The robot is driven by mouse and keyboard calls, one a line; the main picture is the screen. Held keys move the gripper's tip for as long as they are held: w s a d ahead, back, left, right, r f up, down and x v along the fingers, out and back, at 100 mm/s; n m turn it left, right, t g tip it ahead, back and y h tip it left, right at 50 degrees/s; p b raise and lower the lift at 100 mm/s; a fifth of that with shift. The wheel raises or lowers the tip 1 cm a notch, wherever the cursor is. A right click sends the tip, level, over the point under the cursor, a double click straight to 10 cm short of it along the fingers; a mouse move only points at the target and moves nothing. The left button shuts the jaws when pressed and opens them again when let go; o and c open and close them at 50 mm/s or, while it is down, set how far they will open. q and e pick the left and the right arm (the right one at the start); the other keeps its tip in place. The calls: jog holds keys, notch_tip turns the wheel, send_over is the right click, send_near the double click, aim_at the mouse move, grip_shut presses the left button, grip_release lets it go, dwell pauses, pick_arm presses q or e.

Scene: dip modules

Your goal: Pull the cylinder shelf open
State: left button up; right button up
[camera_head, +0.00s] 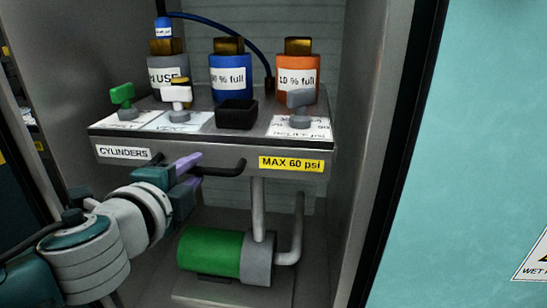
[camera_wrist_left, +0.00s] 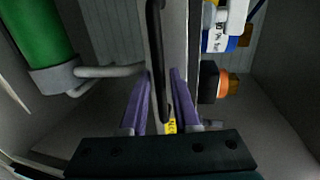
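The cylinder shelf (camera_head: 215,158) is a grey shelf inside a cabinet, with a "CYLINDERS" label on its front at left and a yellow "MAX 60 psi" label at right. A black bar handle (camera_head: 222,171) sticks out from its front. My left gripper (camera_head: 191,170), with purple fingers, is at the handle's left part. In the left wrist view the black handle (camera_wrist_left: 157,60) runs between the two open fingers (camera_wrist_left: 161,73), with a small gap beside it. My right gripper is not in view.
Grey, blue (camera_head: 231,76) and orange (camera_head: 298,77) cylinders stand on the shelf, behind green, white and grey knobs and a black block (camera_head: 237,113). A green pump (camera_head: 212,250) with grey pipes sits below. A teal cabinet side (camera_head: 470,150) stands at right.

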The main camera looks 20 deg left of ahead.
pick_arm(q)
jog(key=shift+w+a+f, duration=0.1)
jog(key=shift+w+a, duration=0.05)
jog(key=shift+w, duration=0.35)
jog(key=shift+c, duration=0.2)
grip_shut()
dwell(1.0)
